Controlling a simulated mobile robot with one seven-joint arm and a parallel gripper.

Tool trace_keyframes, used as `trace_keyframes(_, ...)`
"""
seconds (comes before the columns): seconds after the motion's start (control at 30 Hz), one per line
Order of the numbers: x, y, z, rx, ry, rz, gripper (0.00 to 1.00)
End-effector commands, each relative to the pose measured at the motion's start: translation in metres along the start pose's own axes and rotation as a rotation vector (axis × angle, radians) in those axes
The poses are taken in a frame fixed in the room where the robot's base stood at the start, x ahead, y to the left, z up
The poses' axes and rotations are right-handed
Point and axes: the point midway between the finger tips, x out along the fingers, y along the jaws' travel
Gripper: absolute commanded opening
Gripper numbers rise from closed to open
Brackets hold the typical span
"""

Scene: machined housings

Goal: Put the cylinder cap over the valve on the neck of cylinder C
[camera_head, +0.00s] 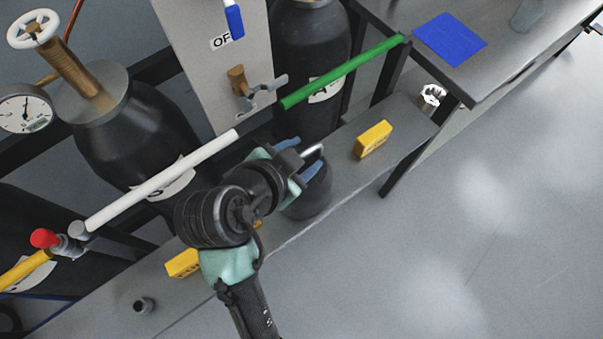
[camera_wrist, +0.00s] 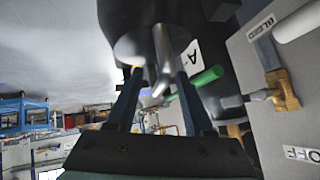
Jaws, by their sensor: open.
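A dark rounded cap (camera_head: 308,198) with a bright metal handle (camera_head: 312,150) stands on the grey ledge, partly behind my gripper (camera_head: 299,158). In the wrist view, the handle (camera_wrist: 162,60) lies between the fingertips of my gripper (camera_wrist: 158,82), with the dark cap body (camera_wrist: 140,22) beyond. The jaws are open, with a finger on either side of the handle; I cannot tell if they touch it. A black cylinder (camera_head: 125,140) carries a bare valve with a white handwheel (camera_head: 33,28). Its label is half hidden by a white bar. No letter C is readable.
Cylinder A (camera_head: 308,60) stands behind the green bar (camera_head: 340,75). Another dark cylinder (camera_head: 20,230) is at far left, near a red knob (camera_head: 42,238). Yellow blocks (camera_head: 373,139) (camera_head: 183,263) lie on the ledge. A table (camera_head: 500,60) is upper right; the right floor is clear.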

Motion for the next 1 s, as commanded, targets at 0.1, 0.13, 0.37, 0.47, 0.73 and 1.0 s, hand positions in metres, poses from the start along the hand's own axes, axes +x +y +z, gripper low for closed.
trace_keyframes(0.1, -0.0003, -0.0002, -0.0001, 0.0, 0.0, 0.0, 0.36)
trace_keyframes(0.13, -0.0003, -0.0002, -0.0001, 0.0, 0.0, 0.0, 0.31)
trace_keyframes(0.37, -0.0004, -0.0002, -0.0001, 0.0, 0.0, 0.0, 0.0)
trace_keyframes(0.47, -0.0004, -0.0001, -0.0002, 0.0, 0.001, 0.0, 0.0)
trace_keyframes(0.73, -0.0003, 0.0002, -0.0003, 0.0, 0.001, 0.001, 0.0)
trace_keyframes(1.0, -0.0003, 0.0003, -0.0004, 0.0, 0.001, 0.001, 0.0)
